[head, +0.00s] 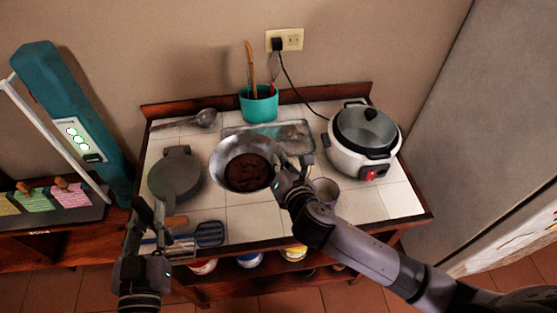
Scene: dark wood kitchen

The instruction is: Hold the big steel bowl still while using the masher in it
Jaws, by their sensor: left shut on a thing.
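The big steel bowl (227,150) stands upright in the middle of the tiled counter, with a dark brown mass (248,172) in it. My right gripper (291,163) is at the bowl's right rim, its fingers apart; whether it touches the rim is unclear. A blue slotted tool (209,234), which looks like the masher, is at the counter's front edge, its handle running left. My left gripper (150,208) is at the front left of the counter, shut on what appears to be this handle; its fingers partly hide the hold.
A grey round press (175,178) is left of the bowl. A white cooker (363,140) stands right, a cup (326,190) is beside my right arm, and a glass tray (290,136) lies behind. A ladle (206,118) and teal utensil holder (260,104) are at the back.

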